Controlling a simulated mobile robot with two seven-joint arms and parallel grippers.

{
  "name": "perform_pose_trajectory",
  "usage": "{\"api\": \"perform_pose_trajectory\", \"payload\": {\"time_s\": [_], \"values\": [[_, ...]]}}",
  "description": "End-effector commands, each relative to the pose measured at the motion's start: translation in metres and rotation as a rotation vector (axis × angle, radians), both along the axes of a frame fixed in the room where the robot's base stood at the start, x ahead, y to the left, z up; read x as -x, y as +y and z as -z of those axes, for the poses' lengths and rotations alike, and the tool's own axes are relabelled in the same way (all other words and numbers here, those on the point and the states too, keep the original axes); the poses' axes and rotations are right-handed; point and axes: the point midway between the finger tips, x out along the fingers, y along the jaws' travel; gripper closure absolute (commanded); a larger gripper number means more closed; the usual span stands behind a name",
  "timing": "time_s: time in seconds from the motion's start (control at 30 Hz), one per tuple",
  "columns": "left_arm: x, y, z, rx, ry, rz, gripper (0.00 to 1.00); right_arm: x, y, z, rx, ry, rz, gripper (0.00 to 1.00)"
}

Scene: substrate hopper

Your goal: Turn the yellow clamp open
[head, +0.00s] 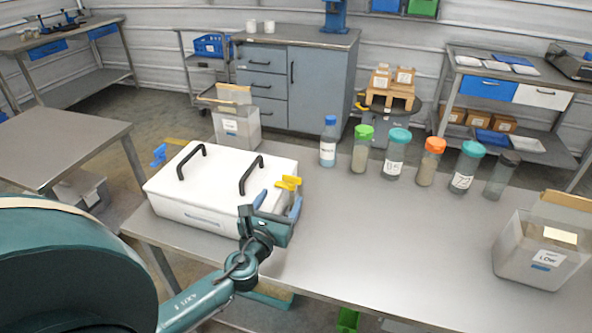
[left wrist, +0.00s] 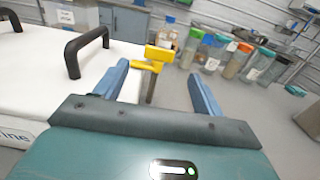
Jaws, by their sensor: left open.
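The white hopper lid (head: 222,172) with two black handles lies on the near left of the steel table. The yellow clamp (head: 288,183) is at its right side. In the left wrist view the yellow clamp (left wrist: 158,54) stands on a thin dark stem, and the white lid (left wrist: 45,75) fills the left. My left gripper (head: 279,202) is open beside the clamp, with its two blue fingers spread. In the left wrist view the clamp shows between the fingers of my left gripper (left wrist: 158,78), towards their far ends. I cannot tell whether they touch it. My right gripper is not in view.
A blue clamp (head: 159,156) is on the lid's left side. Several capped jars, among them an orange-capped one (head: 431,162), stand in a row at the back. A clear bin labelled LOW (head: 541,253) is at the right. The middle of the table (head: 390,235) is clear.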

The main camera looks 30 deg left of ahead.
Motion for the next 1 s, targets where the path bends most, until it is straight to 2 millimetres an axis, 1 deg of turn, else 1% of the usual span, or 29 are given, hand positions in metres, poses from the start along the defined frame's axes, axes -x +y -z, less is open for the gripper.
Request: {"api": "perform_pose_trajectory", "payload": {"time_s": [0.03,0.17,0.3,0.4,0.5,0.6,0.7,0.97,1.0], "values": [[-0.011,0.002,-0.003,0.000,-0.003,-0.001,0.31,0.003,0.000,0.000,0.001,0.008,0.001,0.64],[-0.038,0.009,-0.003,0.002,-0.004,-0.001,0.31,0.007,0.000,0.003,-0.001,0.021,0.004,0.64],[-0.066,0.016,-0.001,0.004,-0.002,-0.001,0.31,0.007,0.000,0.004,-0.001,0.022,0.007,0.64],[-0.083,0.020,-0.001,0.004,-0.002,-0.001,0.31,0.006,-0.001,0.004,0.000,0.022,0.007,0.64],[-0.095,0.022,-0.001,0.004,-0.002,0.000,0.31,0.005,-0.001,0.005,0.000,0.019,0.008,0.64],[-0.103,0.024,0.000,0.004,-0.002,0.000,0.31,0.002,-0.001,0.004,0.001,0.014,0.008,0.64],[-0.106,0.025,0.000,0.004,0.000,0.001,0.31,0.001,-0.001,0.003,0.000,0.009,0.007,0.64],[-0.107,0.025,0.000,0.004,0.000,0.001,0.31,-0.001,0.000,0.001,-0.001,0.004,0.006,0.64],[-0.107,0.025,0.000,0.004,0.000,0.001,0.34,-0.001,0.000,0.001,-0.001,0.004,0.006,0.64]]}}
